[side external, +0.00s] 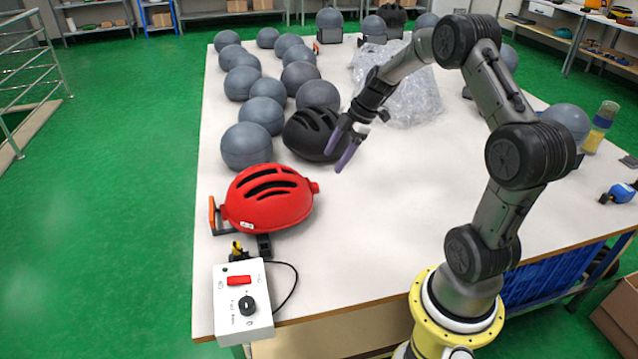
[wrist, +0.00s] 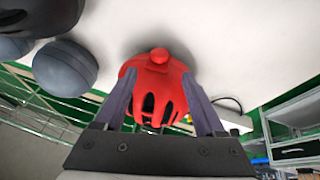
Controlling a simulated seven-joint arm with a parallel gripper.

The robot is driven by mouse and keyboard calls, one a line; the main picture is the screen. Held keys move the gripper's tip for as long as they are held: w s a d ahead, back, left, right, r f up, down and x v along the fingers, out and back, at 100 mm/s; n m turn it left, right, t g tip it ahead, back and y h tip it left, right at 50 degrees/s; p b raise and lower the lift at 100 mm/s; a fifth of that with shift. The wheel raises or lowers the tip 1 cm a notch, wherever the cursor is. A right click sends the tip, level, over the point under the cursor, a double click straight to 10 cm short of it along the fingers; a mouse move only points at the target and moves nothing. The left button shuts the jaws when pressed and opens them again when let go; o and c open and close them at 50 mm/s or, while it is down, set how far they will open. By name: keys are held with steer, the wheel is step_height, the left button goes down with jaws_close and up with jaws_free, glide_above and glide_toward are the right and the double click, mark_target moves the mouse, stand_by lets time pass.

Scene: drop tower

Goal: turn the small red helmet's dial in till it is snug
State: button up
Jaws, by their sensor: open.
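The red helmet (side external: 268,197) has dark vents and sits at the table's front left corner. A red round knob (side external: 314,187) sticks out of its right end. In the wrist view the helmet (wrist: 150,88) lies beyond my fingers, with the knob (wrist: 159,55) at its upper end. My gripper (side external: 340,157) is open and empty, above the table to the upper right of the helmet and apart from it. In the wrist view the two fingers of my gripper (wrist: 160,98) frame the helmet without visible contact.
A black helmet (side external: 313,134) lies behind my gripper. Several grey headforms (side external: 262,115) fill the left and back of the table (side external: 380,225). A control box (side external: 243,300) with a red switch stands at the front left corner. Clear wrap (side external: 415,95) lies behind. The table's middle is clear.

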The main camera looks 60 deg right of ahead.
mark_target(315, 188)
steer(key=x, duration=1)
steer(key=shift+w+f, duration=0.1)
steer(key=shift+f, duration=0.05)
steer(key=shift+c, duration=0.4)
jaws_close()
